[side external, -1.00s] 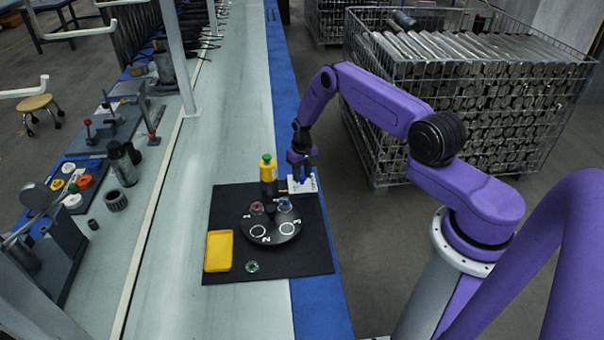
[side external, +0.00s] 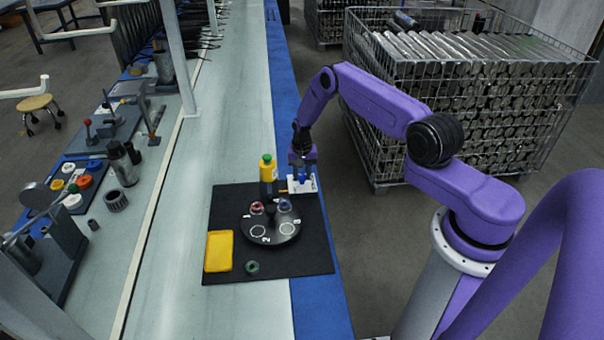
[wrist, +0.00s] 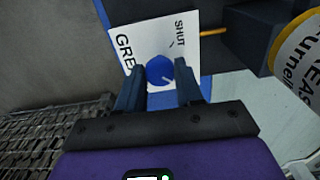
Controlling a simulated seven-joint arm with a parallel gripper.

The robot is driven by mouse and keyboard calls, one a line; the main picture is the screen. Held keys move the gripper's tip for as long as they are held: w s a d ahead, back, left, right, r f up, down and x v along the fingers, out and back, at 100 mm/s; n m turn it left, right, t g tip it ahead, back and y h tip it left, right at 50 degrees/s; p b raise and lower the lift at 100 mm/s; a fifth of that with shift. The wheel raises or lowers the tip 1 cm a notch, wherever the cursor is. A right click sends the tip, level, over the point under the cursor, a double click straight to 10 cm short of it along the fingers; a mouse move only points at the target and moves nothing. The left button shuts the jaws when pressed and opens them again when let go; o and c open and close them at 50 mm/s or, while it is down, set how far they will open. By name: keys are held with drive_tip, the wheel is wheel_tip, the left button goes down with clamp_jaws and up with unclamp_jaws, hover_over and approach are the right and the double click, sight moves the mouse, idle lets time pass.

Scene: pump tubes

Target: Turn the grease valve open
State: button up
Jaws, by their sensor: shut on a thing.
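The grease valve is a round blue knob (wrist: 159,70) with a light pointer mark, on a white plate (wrist: 137,42) lettered "SHUT" and, partly hidden, "GRE". The plate also shows in the side view (side external: 309,184), at the right edge of the black mat. My gripper (wrist: 157,68) is shut on the knob, one finger on each side of it. The knob's pointer lies on the side near the right finger, away from the word "SHUT".
A yellow grease bottle (side external: 267,170) with a green cap stands close left of the plate. A black turntable (side external: 271,231) with numbered places, a yellow tray (side external: 219,251) and a green ring (side external: 252,267) are on the black mat (side external: 300,262).

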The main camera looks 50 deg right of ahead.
sight(302, 176)
drive_tip(key=o, duration=1.1)
drive_tip(key=shift+c, duration=0.2)
wheel_tip(302, 176, up, 17)
drive_tip(key=shift+r, duration=0.2)
